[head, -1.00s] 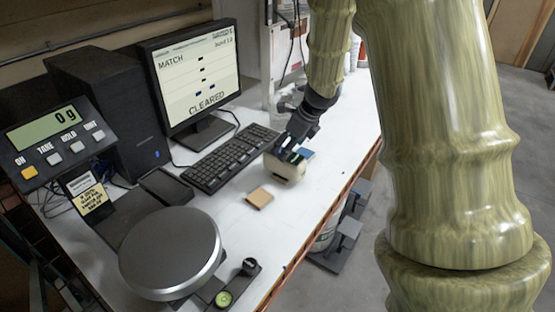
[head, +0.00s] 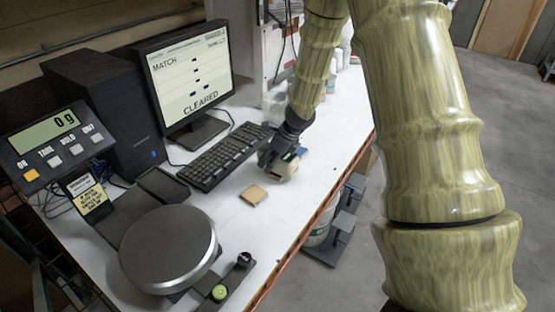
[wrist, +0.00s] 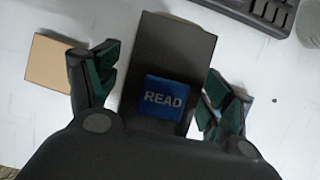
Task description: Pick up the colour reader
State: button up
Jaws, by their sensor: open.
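The colour reader (wrist: 165,55) is a dark block with a blue button marked READ (wrist: 164,98) in the wrist view.
A tan square pad (head: 253,195) lies just left of the reader. The keyboard (head: 226,157) and monitor (head: 190,75) stand behind it. The round scale plate (head: 168,250) is at the front left. The bench's front edge (head: 325,205) runs close on the right.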

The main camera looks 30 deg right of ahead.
jog(key=shift+s, duration=0.15)
jog(key=shift+f, duration=0.1)
jog(key=c, duration=1.4)
jog(key=shift+c, duration=1.4)
jog(key=shift+r, duration=0.25)
jog(key=shift+c, duration=0.2)
